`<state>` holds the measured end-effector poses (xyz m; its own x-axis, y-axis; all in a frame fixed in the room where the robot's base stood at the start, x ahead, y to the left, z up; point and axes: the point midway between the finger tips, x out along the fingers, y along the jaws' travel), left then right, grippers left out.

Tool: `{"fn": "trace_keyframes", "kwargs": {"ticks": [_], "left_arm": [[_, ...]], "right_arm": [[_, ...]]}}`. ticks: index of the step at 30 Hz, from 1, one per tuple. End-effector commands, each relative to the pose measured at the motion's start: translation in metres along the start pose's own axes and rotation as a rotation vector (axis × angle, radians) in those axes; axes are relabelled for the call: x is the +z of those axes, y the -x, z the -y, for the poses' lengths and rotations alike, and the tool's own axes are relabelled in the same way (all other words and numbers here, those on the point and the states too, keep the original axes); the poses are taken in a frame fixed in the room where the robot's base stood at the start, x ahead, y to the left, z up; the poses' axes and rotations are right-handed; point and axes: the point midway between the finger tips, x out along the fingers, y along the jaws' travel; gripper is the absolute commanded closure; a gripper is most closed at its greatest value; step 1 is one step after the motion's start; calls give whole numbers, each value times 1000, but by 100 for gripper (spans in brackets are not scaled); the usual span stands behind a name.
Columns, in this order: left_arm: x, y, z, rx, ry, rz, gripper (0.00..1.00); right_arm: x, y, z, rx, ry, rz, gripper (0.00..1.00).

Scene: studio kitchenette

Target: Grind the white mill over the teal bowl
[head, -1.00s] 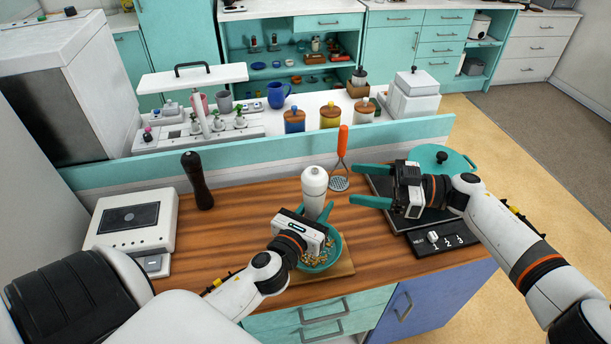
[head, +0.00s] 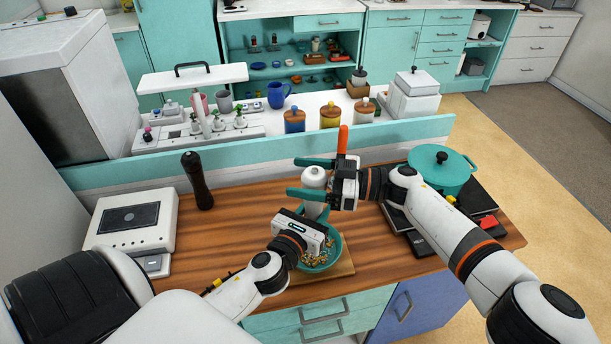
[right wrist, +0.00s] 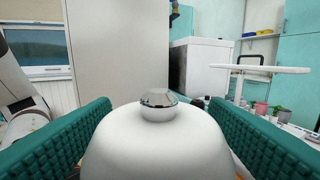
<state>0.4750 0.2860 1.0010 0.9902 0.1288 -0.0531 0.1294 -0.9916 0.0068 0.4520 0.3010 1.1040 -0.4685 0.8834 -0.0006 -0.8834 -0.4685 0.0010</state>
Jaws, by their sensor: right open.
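The white mill (head: 314,178) is upright over the teal bowl (head: 337,243), which has small tan pieces in it. My left gripper (head: 313,209) is shut on the mill's lower body; its wrist hides part of the bowl. My right gripper (head: 295,177) is open, with its teal fingers on either side of the mill's top. In the right wrist view, the mill's white dome and silver knob (right wrist: 158,104) lie between the two fingers. A gap shows beside the knob; contact lower down cannot be told.
A dark pepper mill (head: 196,181) and a white device (head: 135,222) stand at the left. A teal pot (head: 440,172) stands at the right. An orange-handled masher (head: 342,139) is behind my right gripper. A teal ledge (head: 240,150) runs along the back.

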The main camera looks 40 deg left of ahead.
Motion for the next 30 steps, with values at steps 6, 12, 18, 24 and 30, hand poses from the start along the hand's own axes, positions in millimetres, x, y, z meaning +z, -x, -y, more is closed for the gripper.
{"fn": "trace_keyframes", "kwargs": {"ticks": [6, 12, 18, 24, 30], "left_arm": [[-1, 0, 0, 0, 0, -2, 96], [-1, 0, 0, 1, 0, -2, 96], [-1, 0, 0, 1, 0, -2, 96], [-1, 0, -1, 2, 0, -3, 96], [-1, 0, -1, 3, 0, -3, 96]], "right_arm": [[0, 0, 0, 0, 0, 0, 52], [0, 1, 0, -1, 0, 0, 75], [-1, 1, 1, -50, 0, -1, 75], [-1, 1, 2, -172, 1, -1, 75], [0, 1, 5, -315, 2, -2, 75]]}}
